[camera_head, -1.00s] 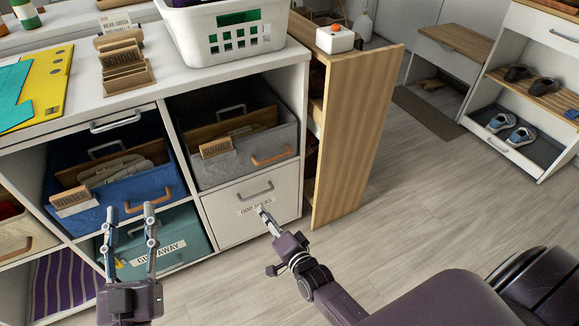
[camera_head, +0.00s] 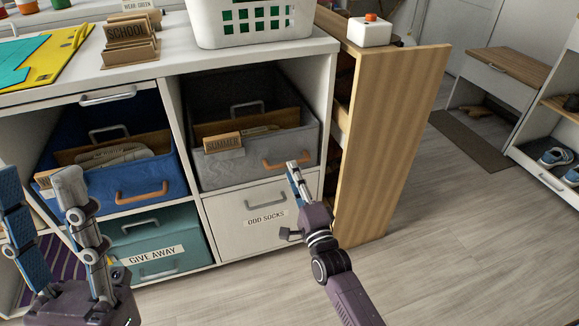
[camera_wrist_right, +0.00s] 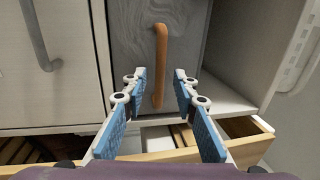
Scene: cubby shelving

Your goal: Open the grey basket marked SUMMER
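The grey basket (camera_head: 222,168) sits in the upper right cubby, with a wooden SUMMER tag (camera_head: 223,142) at its front and an orange handle (camera_head: 272,164) on its front face. My right gripper (camera_head: 294,169) is at the right end of that handle. In the right wrist view, the handle (camera_wrist_right: 160,65) runs upright between the two spread blue-padded fingers of the right gripper (camera_wrist_right: 160,88). The fingers look apart from it; the exact depth is hard to tell. My left gripper (camera_head: 42,190) is open and empty at the lower left, in front of the blue basket.
The blue basket (camera_head: 170,177) is to the left. The white ODD SOCKS drawer (camera_head: 235,218) is below, beside the teal GIVE AWAY bin (camera_head: 190,244). A tall wooden pull-out (camera_head: 385,140) stands out to the right, close to my right gripper. The floor (camera_head: 450,240) farther right is clear.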

